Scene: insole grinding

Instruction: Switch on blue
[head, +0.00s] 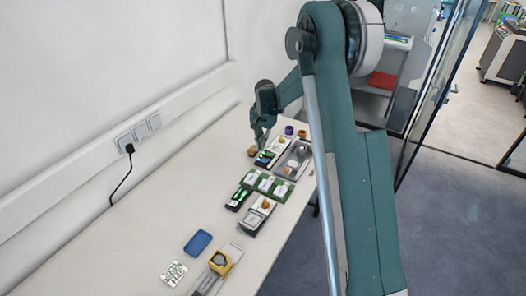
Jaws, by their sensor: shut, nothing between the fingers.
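My gripper (259,148) hangs from my teal arm over the far end of the white table (160,215) and points down. It is shut with nothing held. Its tips are at or just above a small dark device with white and green parts (264,158); I cannot tell whether they touch it. A flat blue rectangular piece (198,242) lies on the table near the front, well apart from my gripper. No switch marked blue can be made out at this size.
A green board with white modules (267,184), a grey tray (295,158), a purple round part (289,130) and a yellow part (220,262) stand on the table. Wall sockets (139,132) with a black cable are at left. The table's left part is clear.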

